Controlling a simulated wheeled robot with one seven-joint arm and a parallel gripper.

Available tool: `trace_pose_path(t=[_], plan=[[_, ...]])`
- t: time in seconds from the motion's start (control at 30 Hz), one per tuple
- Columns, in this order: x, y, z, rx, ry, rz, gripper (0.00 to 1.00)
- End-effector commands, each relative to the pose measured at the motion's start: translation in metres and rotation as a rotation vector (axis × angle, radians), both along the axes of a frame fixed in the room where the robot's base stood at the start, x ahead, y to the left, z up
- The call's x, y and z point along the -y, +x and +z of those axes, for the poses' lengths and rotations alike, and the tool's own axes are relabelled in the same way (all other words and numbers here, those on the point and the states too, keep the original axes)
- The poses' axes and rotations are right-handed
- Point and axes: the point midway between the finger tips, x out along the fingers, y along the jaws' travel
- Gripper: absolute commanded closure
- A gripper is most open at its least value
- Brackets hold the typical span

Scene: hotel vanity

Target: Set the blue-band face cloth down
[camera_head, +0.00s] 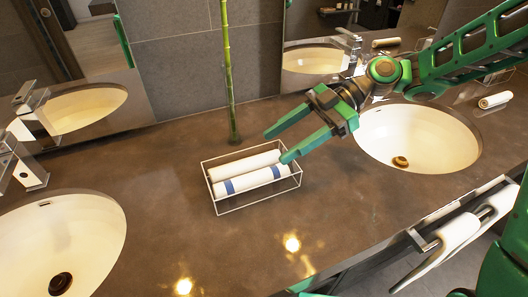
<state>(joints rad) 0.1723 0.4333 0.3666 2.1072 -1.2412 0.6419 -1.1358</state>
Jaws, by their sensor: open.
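The blue-band face cloth (256,180) is a white roll with two blue bands. It lies in a thin-wired open tray (217,212) on the counter, along the tray's near side. A plain white roll (243,166) lies beside it on the far side. My gripper (279,147) is open with nothing between its fingers. It reaches in from the right, over the tray's right end. The lower fingertip is near the right end of the blue-band cloth; I cannot tell whether they touch.
A left basin (98,235) and a right basin (440,140) flank the tray, each with a tap. A green bamboo stalk (229,75) stands behind the tray by the mirrors. White towels (455,232) hang at the front right. Another roll (494,100) lies far right. The counter before the tray is clear.

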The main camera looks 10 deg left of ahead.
Motion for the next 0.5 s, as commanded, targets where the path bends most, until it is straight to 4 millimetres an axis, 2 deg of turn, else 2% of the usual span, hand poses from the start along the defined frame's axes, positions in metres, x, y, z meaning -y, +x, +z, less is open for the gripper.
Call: trace_pose_path(t=[0.2, 0.5], plan=[[0.022, 0.014, 0.013, 0.0, 0.0, -0.002, 0.45], [0.029, 0.017, 0.016, -0.001, 0.001, 0.0, 0.45]])
